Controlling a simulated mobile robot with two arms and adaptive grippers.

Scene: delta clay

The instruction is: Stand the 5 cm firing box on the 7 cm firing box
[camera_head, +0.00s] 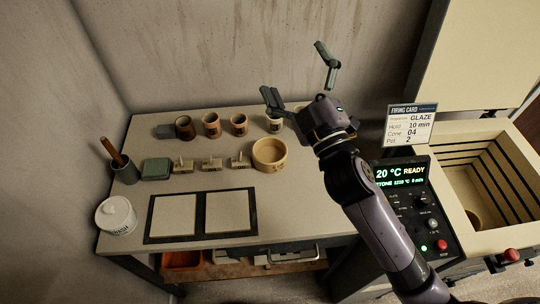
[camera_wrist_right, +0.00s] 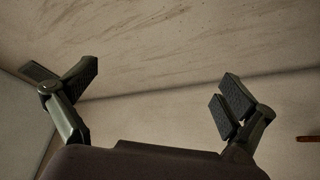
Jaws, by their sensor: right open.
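My right gripper (camera_head: 292,70) is open and empty, raised above the back right of the table; its fingers also show wide apart in the right wrist view (camera_wrist_right: 160,84), with only wall between them. I cannot make out which things are the 5 cm and 7 cm firing boxes, as no size marks are readable. Small tan pieces (camera_head: 183,166) stand in a row mid-table. Behind them are a dark cup (camera_head: 184,128) and brown cups (camera_head: 211,126). Another cup (camera_head: 275,124) stands below my gripper, partly hidden. My left gripper is not in view.
A round tan bowl (camera_head: 269,155) stands right of the small pieces. A dark-framed board with two pale panels (camera_head: 174,215) lies in front. A white jar (camera_head: 116,216) and tool pot (camera_head: 119,167) stand left. The open kiln (camera_head: 487,195) is at right.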

